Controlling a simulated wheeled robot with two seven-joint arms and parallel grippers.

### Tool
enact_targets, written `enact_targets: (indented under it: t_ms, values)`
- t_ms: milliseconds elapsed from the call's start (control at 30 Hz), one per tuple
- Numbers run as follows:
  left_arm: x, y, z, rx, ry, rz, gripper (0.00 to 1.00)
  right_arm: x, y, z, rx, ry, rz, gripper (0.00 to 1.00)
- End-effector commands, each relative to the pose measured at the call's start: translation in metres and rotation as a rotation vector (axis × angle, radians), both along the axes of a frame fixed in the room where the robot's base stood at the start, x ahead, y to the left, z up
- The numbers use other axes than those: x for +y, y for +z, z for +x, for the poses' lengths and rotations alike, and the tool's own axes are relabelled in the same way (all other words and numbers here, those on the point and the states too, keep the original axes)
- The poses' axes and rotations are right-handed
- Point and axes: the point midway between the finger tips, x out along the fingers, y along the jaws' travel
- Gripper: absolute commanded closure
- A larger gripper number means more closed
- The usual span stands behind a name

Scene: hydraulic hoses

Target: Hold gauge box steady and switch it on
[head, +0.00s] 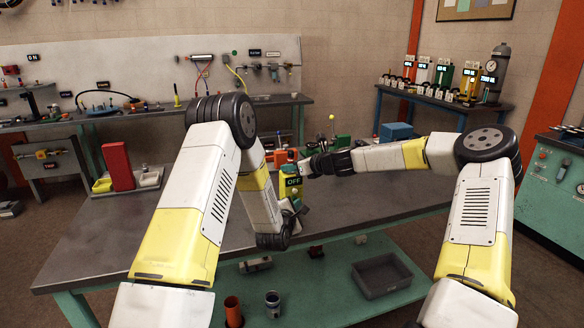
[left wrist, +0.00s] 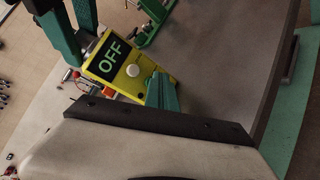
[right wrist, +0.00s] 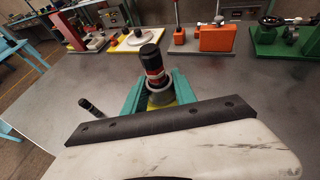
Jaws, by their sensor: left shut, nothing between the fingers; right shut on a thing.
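The yellow gauge box (head: 292,194) stands upright on the table, its dark display reading OFF. In the left wrist view the box (left wrist: 118,82) shows a pale round button (left wrist: 132,70) beside the display. My right gripper (head: 305,169) is shut on the top part of the box. In the right wrist view its teal fingers (right wrist: 156,92) flank a black fitting with a red band (right wrist: 153,68), with some yellow below. My left gripper (head: 296,206) is shut and empty, low in front of the box; its teal fingertips (left wrist: 162,92) are close to the button. I cannot tell whether they touch it.
The grey table (head: 370,193) is clear to the right and front left. Orange and green devices (right wrist: 216,38) and a blue box (head: 396,131) stand behind. A dark bin (head: 382,275) is on the lower shelf.

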Motion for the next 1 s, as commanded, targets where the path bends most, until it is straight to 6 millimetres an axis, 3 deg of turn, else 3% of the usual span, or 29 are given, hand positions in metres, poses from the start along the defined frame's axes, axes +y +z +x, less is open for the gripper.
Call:
enact_targets:
  t_ms: [467,1000]
  values:
    - [0.0038,0.0007,0.0066,-0.001,0.004,0.0,1.0,0.0013,0.0003,-0.001,0.002,0.003,0.003,1.0]
    - [0.0009,0.0006,-0.0026,0.0,0.002,0.0,1.0,0.0004,-0.0008,-0.0006,0.002,0.001,0.001,1.0]
